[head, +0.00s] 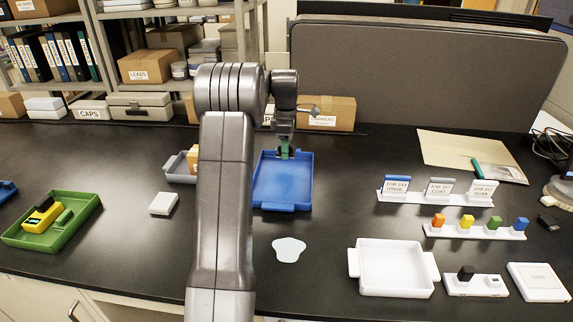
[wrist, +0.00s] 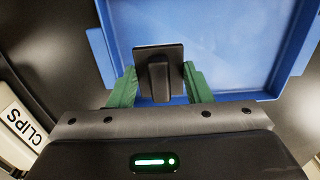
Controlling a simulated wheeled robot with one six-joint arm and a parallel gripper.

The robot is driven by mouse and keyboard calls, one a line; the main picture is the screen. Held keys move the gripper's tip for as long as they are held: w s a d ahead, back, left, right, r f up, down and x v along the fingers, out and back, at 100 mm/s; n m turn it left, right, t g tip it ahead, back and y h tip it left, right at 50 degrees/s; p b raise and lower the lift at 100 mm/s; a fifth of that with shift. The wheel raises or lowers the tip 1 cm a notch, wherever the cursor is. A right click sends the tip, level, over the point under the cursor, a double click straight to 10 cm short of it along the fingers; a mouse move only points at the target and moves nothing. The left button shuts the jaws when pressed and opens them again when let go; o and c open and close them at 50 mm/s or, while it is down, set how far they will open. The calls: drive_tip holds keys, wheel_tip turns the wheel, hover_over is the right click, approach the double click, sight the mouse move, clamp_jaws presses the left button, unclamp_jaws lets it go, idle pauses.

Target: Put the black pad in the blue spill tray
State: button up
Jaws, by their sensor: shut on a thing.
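The black pad (wrist: 172,53), a flat square with a raised grip block, is between the green fingers of my gripper (wrist: 160,85) in the wrist view. My gripper is shut on its grip block. The blue spill tray (head: 282,190) lies on the dark bench in the middle of the head view, and its floor (wrist: 225,35) fills the wrist view behind the pad. In the head view my gripper (head: 285,152) is over the far end of the tray. The pad is hard to make out there. I cannot tell whether the pad touches the tray floor.
A grey bin (head: 180,168) is left of the tray, partly hidden by my arm. A pale puddle-shaped piece (head: 289,249) and a white tray (head: 395,270) are nearer. A green tray (head: 75,232) is at left. A cardboard box (head: 331,114) stands behind.

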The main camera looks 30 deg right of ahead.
sight(286, 168)
drive_tip(key=shift+f, duration=2.5)
drive_tip(key=shift+f, duration=0.1)
drive_tip(key=o, duration=1)
drive_tip(key=shift+c, duration=0.2)
wheel_tip(286, 168, up, 12)
drive_tip(key=shift+r, duration=0.15)
